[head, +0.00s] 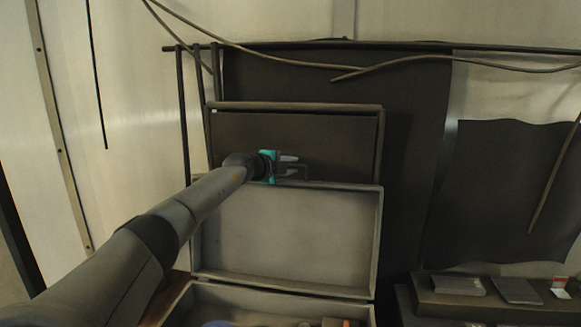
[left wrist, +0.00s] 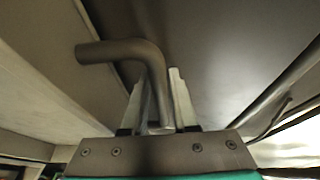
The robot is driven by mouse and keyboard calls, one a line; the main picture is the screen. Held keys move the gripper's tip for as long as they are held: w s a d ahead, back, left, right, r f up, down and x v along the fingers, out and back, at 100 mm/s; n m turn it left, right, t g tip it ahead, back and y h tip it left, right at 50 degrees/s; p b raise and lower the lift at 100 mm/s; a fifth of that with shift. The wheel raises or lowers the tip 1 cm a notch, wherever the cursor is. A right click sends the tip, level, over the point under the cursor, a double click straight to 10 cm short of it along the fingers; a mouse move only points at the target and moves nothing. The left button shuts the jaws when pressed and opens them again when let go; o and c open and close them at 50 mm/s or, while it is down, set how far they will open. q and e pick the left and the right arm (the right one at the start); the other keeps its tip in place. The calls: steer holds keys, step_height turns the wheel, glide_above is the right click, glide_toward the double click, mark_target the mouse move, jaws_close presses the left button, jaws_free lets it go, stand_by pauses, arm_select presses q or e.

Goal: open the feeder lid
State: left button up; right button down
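The feeder lid (head: 285,235) is a pale grey rimmed panel. In the head view it stands raised behind the open feeder box (head: 180,305), with its inner face towards me. My left gripper (head: 290,168) is at the lid's top edge. A bent bar handle (head: 305,168) shows there. In the left wrist view the handle (left wrist: 125,50) is a thick grey rod with a bend, and it runs down between the two fingers of the left gripper (left wrist: 158,90). The fingers look closed against the rod. The right gripper is not in view.
A dark framed panel (head: 300,135) stands behind the lid. Dark sheets (head: 405,170) hang from a rail (head: 480,47), with loose cables (head: 430,58) near it. Flat items (head: 460,286) lie on a dark ledge at lower right. The box's contents are mostly cut off.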

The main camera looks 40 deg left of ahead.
arm_select(q)
steer(key=shift+c, duration=0.2)
jaws_close()
stand_by(1.1)
